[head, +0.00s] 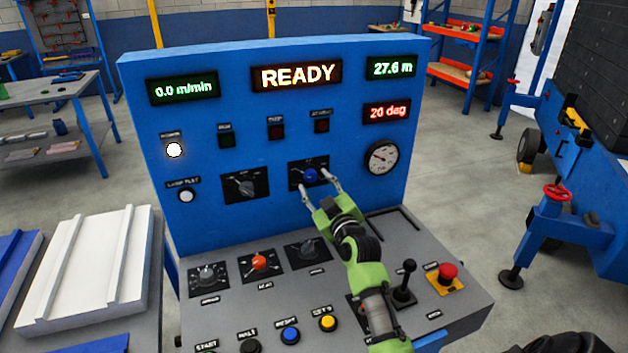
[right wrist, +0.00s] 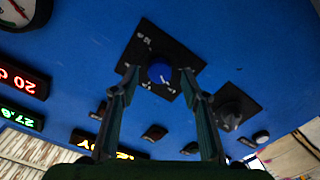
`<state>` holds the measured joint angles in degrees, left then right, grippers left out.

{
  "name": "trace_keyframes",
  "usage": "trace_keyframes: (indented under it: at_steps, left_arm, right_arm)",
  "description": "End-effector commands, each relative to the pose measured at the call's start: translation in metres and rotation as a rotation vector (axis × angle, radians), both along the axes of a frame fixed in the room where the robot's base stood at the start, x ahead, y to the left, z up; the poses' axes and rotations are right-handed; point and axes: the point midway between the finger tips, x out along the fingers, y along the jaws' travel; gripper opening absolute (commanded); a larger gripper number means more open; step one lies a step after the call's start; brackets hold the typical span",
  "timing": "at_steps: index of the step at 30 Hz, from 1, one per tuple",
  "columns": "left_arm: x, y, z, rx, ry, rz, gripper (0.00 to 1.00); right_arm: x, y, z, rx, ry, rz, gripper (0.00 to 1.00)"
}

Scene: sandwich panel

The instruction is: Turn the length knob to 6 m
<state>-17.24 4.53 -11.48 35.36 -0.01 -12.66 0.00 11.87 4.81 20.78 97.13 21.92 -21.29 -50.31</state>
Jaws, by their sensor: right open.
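A round blue knob (head: 310,175) sits on a black square plate (head: 296,184) on the upright blue panel. Its label is too small to read, so I cannot confirm it is the length knob. My right gripper (head: 317,184) is open in front of this knob, one finger to each side. In the right wrist view the blue knob (right wrist: 160,72) shows between the spread fingertips (right wrist: 160,76), with a white pointer mark on its face. I cannot tell whether the fingers touch it. The green display (head: 391,67) reads 27.6 m. My left gripper is not in view.
A grey knob (head: 245,186) is left of the blue one, and a round gauge (head: 381,158) is right. The sloping console below carries an orange-red knob (head: 260,262), several buttons, a black joystick (head: 405,282) and a red stop button (head: 447,272). The READY display (head: 297,75) is lit.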

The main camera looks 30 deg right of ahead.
Motion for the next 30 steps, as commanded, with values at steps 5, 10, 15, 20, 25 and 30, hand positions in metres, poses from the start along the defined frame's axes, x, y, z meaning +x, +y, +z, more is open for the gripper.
trace_keyframes:
  at_steps: [5, 10, 15, 20, 25, 30]
  left_arm:
    - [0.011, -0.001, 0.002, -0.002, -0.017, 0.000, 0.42]
    - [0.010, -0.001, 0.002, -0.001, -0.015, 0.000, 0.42]
    - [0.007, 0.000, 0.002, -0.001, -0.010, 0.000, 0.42]
    - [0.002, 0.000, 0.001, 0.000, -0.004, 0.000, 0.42]
    - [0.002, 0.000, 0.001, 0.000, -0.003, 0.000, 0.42]
    - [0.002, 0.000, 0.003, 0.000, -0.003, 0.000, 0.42]
  right_arm:
    - [0.016, -0.004, 0.000, 0.000, 0.000, 0.001, 0.42]
    - [0.019, -0.005, 0.000, -0.001, 0.001, 0.000, 0.42]
    - [0.019, -0.005, 0.000, -0.001, 0.000, 0.000, 0.42]
    - [0.019, -0.005, 0.000, -0.001, 0.001, 0.000, 0.06]
    - [0.019, -0.005, 0.000, 0.000, 0.001, 0.000, 0.04]
    - [0.019, -0.005, 0.000, 0.020, -0.004, -0.001, 0.04]
